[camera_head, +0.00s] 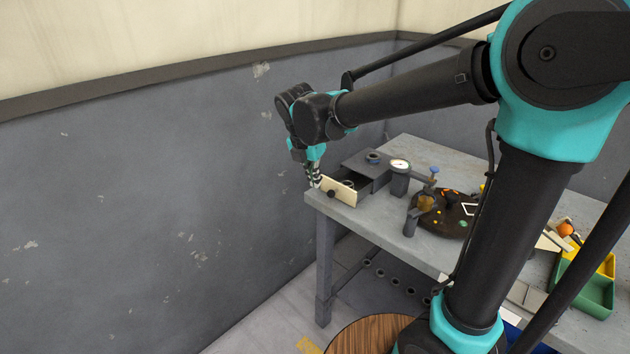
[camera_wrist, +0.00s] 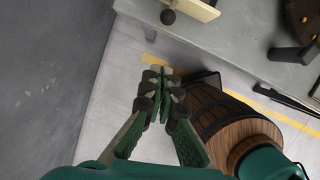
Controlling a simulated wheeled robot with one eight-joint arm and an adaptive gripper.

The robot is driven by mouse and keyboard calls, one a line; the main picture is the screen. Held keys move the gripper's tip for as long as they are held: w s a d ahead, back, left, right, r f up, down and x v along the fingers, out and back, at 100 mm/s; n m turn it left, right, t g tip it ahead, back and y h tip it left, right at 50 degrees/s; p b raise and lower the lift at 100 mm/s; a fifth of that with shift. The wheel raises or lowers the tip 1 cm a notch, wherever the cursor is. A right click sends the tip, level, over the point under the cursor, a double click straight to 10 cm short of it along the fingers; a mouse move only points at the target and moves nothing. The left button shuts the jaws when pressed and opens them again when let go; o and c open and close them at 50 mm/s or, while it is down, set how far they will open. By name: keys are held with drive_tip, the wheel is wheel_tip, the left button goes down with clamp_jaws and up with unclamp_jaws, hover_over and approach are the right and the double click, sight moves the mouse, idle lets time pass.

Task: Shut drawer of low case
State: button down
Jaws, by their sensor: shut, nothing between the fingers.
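The low case (camera_head: 367,168) is a dark grey box on the table near its left corner. Its drawer stands pulled out, with a cream front (camera_head: 341,191) and a black round knob (camera_head: 331,194). A ring-like item shows inside the drawer. In the wrist view the drawer front (camera_wrist: 198,8) and knob (camera_wrist: 168,17) are at the top edge. My gripper (camera_head: 316,185) points down by the left end of the drawer front. In the wrist view its fingertips (camera_wrist: 160,73) are together and empty, apart from the knob in the picture, with floor behind them.
The grey table (camera_head: 393,232) also holds a gauge (camera_head: 400,165), a dark round plate (camera_head: 452,222) with small parts, and green and yellow bins (camera_head: 588,287). A wooden-topped round stool or barrel (camera_head: 365,335) stands in front. The wall (camera_head: 150,200) is at the left.

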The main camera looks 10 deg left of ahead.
drive_tip(key=w+d+f, duration=0.2)
drive_tip(key=w+f, duration=0.3)
drive_tip(key=f, duration=0.3)
drive_tip(key=shift+w+d, duration=0.3)
drive_tip(key=shift+d, duration=0.1)
drive_tip(key=w+d, duration=0.4)
drive_tip(key=w, duration=0.1)
drive_tip(key=w+d, duration=0.2)
drive_tip(key=w, duration=0.1)
drive_tip(key=shift+d, duration=0.15)
